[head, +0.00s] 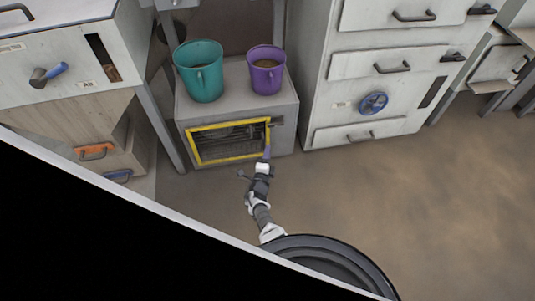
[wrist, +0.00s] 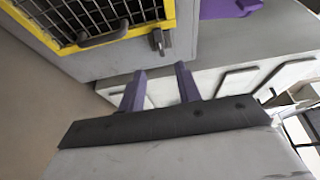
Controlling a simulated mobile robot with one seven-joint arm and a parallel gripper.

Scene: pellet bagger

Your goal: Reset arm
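My gripper (head: 266,152) is at the end of my extended arm, in front of the lower right part of the grey box (head: 286,120) in the head view. In the wrist view its two purple fingers (wrist: 160,70) stand apart with nothing between them, so it is open and empty. The fingertips are close to the box's edge; I cannot tell whether they touch it. The box has a yellow-framed mesh door (head: 228,141), which looks shut. Its dark handle (wrist: 104,34) and a small metal latch (wrist: 158,41) show in the wrist view.
A teal bucket (head: 199,72) and a purple bucket (head: 266,71) stand on the box. A white drawer cabinet with a blue valve wheel (head: 373,103) is at right. The brown floor (head: 440,210) at right is clear.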

